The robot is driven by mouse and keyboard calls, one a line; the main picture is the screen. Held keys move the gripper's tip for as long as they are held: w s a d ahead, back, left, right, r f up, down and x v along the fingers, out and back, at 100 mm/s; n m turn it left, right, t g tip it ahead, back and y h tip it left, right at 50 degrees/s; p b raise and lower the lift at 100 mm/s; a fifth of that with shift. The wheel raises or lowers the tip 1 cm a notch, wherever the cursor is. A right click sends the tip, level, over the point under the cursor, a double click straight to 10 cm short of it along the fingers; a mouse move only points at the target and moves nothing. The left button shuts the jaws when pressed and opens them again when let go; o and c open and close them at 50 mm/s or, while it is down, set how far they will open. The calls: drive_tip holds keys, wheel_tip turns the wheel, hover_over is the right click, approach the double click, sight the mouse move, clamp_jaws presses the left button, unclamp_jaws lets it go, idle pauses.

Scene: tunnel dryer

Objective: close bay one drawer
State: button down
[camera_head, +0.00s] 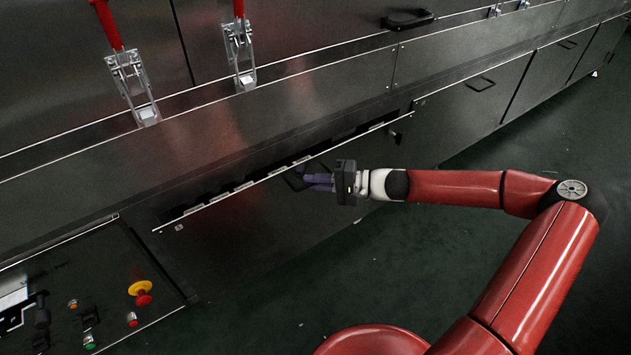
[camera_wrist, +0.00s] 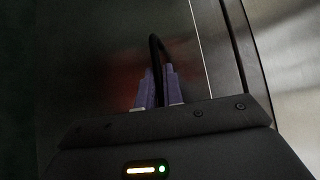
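The bay one drawer (camera_head: 235,235) is a dark metal drawer low in the dryer's front. It stands partly out, with a dark gap behind its bright top edge. Its black loop handle (camera_head: 293,181) is at the front face and shows in the wrist view (camera_wrist: 154,42) as an arch. My gripper (camera_head: 312,181) is at the handle, with its purple fingers on either side of it. In the wrist view the fingers (camera_wrist: 159,88) sit close against the handle bar. The fingers hide part of the handle.
A control panel (camera_head: 85,290) with a red and yellow emergency stop (camera_head: 141,292) is at lower left. Two red-handled toggle clamps (camera_head: 130,75) are above the drawer. More closed fronts (camera_head: 470,105) run to the right. The green floor is clear.

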sight(313, 170)
drive_tip(key=w+a, duration=0.1)
drive_tip(key=w+a+b, duration=0.1)
drive_tip(key=w, duration=0.1)
drive_tip(key=shift+w+a+f, duration=0.1)
drive_tip(key=shift+w+a, duration=0.1)
drive_tip(key=shift+w, duration=0.2)
drive_tip(key=c, duration=1.8)
unclamp_jaws()
drive_tip(key=shift+d+r, duration=0.1)
drive_tip(key=shift+r, duration=0.1)
drive_tip(key=v, duration=0.7)
drive_tip(key=shift+d, duration=0.35)
